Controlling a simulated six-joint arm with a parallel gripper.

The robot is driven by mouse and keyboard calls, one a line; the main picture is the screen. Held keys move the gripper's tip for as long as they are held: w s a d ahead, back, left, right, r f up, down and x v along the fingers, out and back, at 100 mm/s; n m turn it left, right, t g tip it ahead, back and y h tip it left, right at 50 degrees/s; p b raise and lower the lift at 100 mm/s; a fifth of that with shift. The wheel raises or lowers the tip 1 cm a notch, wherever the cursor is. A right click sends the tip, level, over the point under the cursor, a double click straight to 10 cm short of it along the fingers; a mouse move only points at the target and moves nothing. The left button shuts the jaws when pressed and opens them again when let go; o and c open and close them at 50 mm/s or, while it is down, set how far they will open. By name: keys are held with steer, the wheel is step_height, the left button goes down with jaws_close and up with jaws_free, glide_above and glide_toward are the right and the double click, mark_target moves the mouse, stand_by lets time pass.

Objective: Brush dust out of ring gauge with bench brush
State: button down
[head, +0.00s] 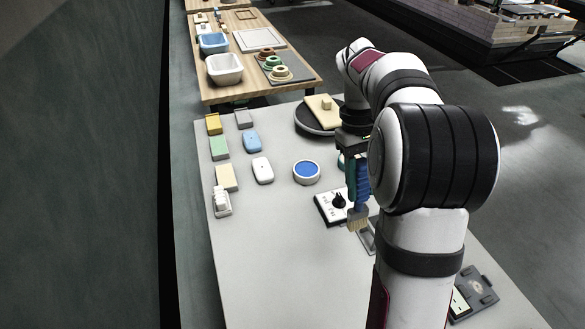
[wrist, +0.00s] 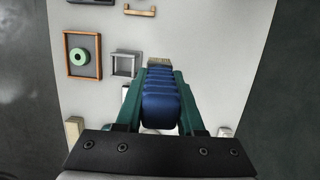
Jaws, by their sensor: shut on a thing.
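My gripper (head: 356,186) has green fingers and is shut on the blue handle of the bench brush (head: 363,172). The brush hangs with its tan bristles down, above the grey worktop beside a knob box. In the wrist view the blue handle (wrist: 160,105) lies between both fingers, with the tan bristle end beyond it. A green ring (wrist: 86,57), which looks like the ring gauge, lies in an orange-brown square tray (wrist: 67,73), left of and apart from the brush. I cannot make out the ring in the head view. Dust on it is too small to tell.
A white box with a black knob (head: 325,210) stands beside the brush. A small grey square frame (wrist: 112,67) lies between tray and brush. A blue-topped round piece (head: 306,171) and several small blocks stand left. The worktop's front left (head: 290,270) is clear.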

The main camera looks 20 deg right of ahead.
steer(key=s+d+f+g, duration=0.1)
steer(key=s+d+f, duration=0.2)
steer(key=s+d, duration=0.5)
steer(key=s+d+f+g+h, duration=0.1)
steer(key=s+d+f, duration=0.2)
steer(key=s+d, duration=0.5)
steer(key=d, duration=0.8)
steer(key=shift+f+n+h, duration=0.3)
steer(key=shift+f, duration=2.65)
steer(key=shift+s, duration=0.2)
steer(key=shift+s, duration=0.45)
steer(key=shift+f, duration=0.55)
steer(key=shift+w, duration=0.1)
